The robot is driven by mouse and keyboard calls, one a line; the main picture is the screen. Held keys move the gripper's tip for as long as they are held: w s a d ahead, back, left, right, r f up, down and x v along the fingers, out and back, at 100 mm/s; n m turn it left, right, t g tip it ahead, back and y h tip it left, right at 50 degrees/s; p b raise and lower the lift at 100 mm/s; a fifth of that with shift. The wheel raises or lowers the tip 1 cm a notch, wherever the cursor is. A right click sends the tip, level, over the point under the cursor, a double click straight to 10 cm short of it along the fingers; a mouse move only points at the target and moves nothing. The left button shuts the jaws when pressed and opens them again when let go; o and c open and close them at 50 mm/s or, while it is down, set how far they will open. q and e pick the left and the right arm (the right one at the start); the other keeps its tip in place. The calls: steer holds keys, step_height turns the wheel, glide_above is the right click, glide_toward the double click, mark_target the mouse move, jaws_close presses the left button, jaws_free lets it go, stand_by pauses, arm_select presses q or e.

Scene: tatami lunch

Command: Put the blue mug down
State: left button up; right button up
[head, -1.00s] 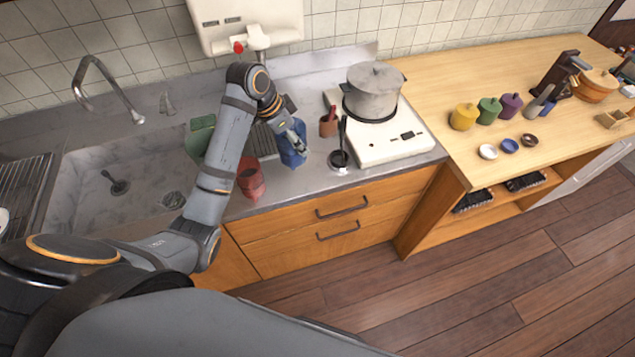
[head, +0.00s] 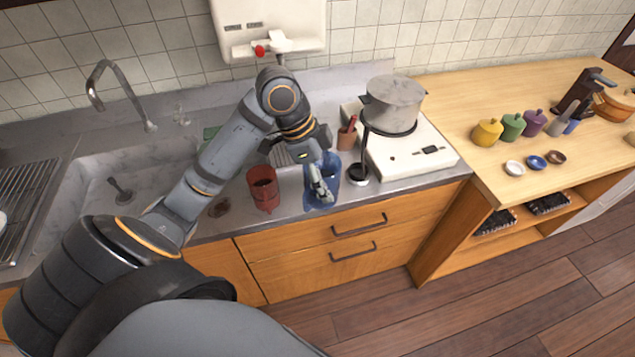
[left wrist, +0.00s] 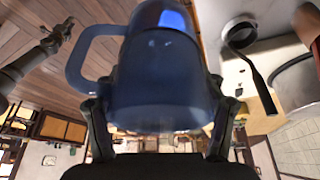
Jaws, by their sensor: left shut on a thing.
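The blue mug (head: 328,188) is at the front edge of the grey counter (head: 291,190), between a red cup and a black ladle. My left gripper (head: 321,190) is shut on it, with its fingers in front of part of the mug. In the left wrist view the blue mug (left wrist: 160,85) fills the middle, between the two fingers, with its handle to the left. I cannot tell whether its base touches the counter. What looks like my right gripper (left wrist: 60,35) shows small at the upper left of that view, its jaws unclear.
A red cup (head: 263,190) stands left of the mug. To the right are a black ladle (head: 360,170), a brown utensil pot (head: 346,139) and a white stove (head: 415,158) bearing a grey pot (head: 393,104). The sink (head: 85,195) lies to the left.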

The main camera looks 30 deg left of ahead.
arm_select(q)
steer(key=w+a+f+p, duration=0.1)
steer(key=w+a+f, duration=0.2)
steer(key=f, duration=0.1)
steer(key=w+a+f+p, duration=0.1)
steer(key=w+a+f, duration=0.1)
steer(key=w+f, duration=0.1)
steer(key=w+a+f+p, duration=0.1)
steer(key=w+a+f, duration=0.2)
steer(key=f, duration=0.2)
steer(key=shift+w+a+f, duration=0.25)
steer(key=shift+w+a, duration=0.05)
steer(key=shift+w, duration=0.1)
steer(key=shift+f, duration=0.1)
steer(key=o, duration=1.4)
steer(key=shift+f, duration=0.1)
